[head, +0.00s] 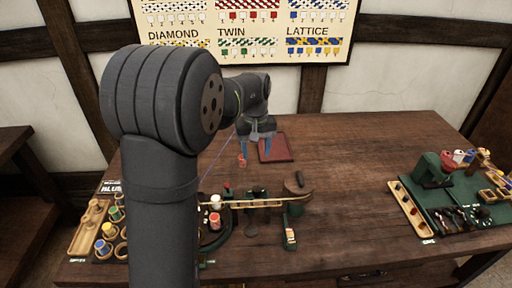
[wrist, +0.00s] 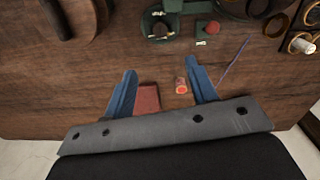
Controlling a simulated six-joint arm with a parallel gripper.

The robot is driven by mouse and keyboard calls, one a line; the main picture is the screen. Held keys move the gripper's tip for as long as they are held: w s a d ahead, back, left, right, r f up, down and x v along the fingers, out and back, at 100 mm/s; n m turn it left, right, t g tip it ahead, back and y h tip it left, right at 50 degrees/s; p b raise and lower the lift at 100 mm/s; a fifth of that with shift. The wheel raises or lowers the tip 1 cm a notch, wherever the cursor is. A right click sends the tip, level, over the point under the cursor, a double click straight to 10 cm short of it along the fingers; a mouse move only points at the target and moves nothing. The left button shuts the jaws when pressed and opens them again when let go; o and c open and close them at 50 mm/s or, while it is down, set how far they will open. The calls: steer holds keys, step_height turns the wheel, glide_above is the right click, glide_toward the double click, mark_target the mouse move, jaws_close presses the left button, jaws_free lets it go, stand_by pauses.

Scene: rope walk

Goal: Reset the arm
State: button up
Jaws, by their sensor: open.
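My gripper (head: 255,154) is over the far middle of the table, with its blue fingers pointing down. In the wrist view my gripper (wrist: 162,68) has its fingers spread wide apart, with nothing pinched between them. A small red and orange bobbin (wrist: 181,86) shows between the fingers, nearer the right one, with a gap visible. In the head view the red bobbin (head: 242,162) appears at the left fingertip; I cannot tell its height above the table. A dark red square mat (head: 278,148) lies just right of the gripper and also shows in the wrist view (wrist: 147,98).
A wooden bar on a green stand (head: 293,212) is at the table's front middle. Bobbins on a tray (head: 88,228) are at left, partly behind my arm. A green board (head: 455,208) with tools is at right. A thin purple strand (wrist: 235,60) runs near the gripper. The table right of centre is clear.

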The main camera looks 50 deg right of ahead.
mark_target(257, 189)
steer(key=shift+r, duration=0.45)
steer(key=shift+f, duration=0.1)
step_height(257, 189, down, 17)
steer(key=shift+d+f, duration=0.1)
steer(key=shift+f, duration=0.1)
stand_by(0.6)
steer(key=shift+r, duration=0.1)
